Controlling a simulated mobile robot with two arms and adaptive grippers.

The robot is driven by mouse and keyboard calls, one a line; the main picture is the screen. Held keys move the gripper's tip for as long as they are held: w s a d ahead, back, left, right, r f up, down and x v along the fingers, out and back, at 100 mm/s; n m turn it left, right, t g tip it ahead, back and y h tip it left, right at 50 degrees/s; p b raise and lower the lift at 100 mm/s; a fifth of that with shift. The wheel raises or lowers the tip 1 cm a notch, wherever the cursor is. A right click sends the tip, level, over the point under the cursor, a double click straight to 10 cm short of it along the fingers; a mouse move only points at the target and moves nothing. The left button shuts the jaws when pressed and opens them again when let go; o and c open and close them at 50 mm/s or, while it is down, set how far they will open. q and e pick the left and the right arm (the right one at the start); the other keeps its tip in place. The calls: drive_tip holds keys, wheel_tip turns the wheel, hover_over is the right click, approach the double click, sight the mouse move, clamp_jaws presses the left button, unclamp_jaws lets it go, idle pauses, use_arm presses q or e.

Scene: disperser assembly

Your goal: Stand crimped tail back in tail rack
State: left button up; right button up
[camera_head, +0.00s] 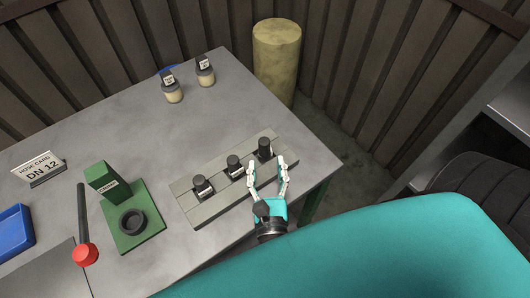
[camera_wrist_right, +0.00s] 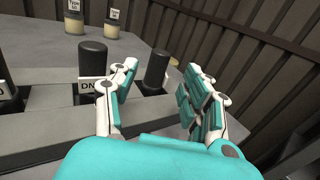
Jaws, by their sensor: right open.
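The grey tail rack (camera_head: 222,208) lies along the near right edge of the table. Three black tails stand upright in it: the left tail (camera_head: 202,188), the middle tail (camera_head: 235,168) and the right tail (camera_head: 264,148). White labels show at the left and middle ones. I cannot tell which one is crimped. My right gripper (camera_head: 267,163) is open at the rack's right end, its fingers pointing toward the right tail. In the right wrist view, this tail (camera_wrist_right: 156,70) shows between the spread fingers, just beyond them. My left gripper is out of view.
A green crimper (camera_head: 103,178) with a black ring (camera_head: 132,222) stands left of the rack, beside a red-ended lever (camera_head: 85,254). A DN 12 card (camera_head: 40,168) and a blue tray (camera_head: 14,233) are farther left. Two labelled jars (camera_head: 172,92) (camera_head: 205,74) stand at the back. The table's middle is clear.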

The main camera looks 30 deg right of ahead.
drive_tip(key=b+v, duration=0.1)
drive_tip(key=v, duration=0.4)
drive_tip(key=shift+s+a, duration=0.1)
drive_tip(key=shift+s, duration=0.2)
